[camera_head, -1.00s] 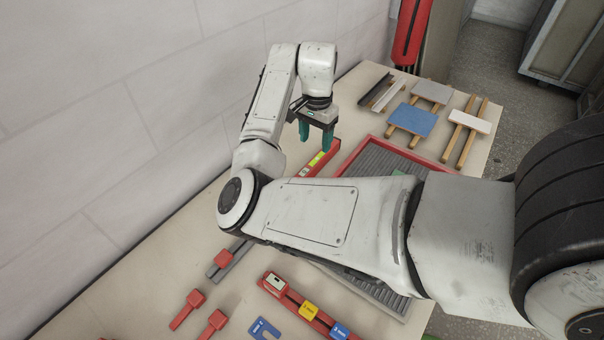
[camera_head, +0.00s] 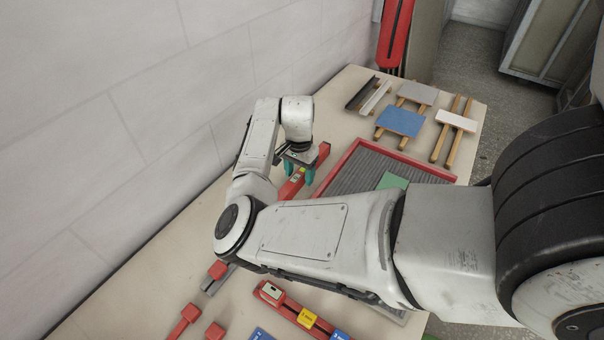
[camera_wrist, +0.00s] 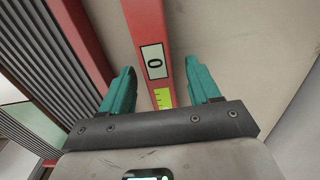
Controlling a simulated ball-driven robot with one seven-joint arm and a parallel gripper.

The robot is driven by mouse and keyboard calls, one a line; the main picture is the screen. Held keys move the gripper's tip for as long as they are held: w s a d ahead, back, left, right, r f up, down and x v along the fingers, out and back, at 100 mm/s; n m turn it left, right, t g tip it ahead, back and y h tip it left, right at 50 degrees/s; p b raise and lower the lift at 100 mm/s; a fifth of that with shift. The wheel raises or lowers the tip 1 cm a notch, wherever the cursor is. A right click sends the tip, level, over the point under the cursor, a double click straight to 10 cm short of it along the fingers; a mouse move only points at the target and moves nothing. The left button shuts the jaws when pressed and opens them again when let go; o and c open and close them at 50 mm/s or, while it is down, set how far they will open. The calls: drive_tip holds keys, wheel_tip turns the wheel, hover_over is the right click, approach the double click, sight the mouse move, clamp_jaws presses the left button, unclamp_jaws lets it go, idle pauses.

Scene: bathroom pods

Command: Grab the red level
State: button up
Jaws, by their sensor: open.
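The red level (camera_head: 322,153) lies on the table beside the red-rimmed tray, partly hidden under my gripper. In the wrist view the red level (camera_wrist: 144,22) runs between my two teal fingers, showing a white label marked 0 and a yellow-green vial window. My gripper (camera_head: 298,178) is open, with its fingers pointing down around the level. In the wrist view my gripper (camera_wrist: 160,85) has one finger on each side of the level, with visible gaps. I cannot tell how far down the fingertips reach beside it.
The tray (camera_head: 349,158) with a grey ribbed floor and a green piece (camera_wrist: 20,117) lies close beside the level. Blue (camera_head: 400,122), grey (camera_head: 417,93) and white (camera_head: 456,121) boards are behind. A red-yellow-blue tool (camera_head: 270,293) lies in front. The wall is on the left.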

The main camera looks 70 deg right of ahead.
drive_tip(key=shift+f, duration=0.7)
drive_tip(key=shift+c, duration=0.3)
clamp_jaws()
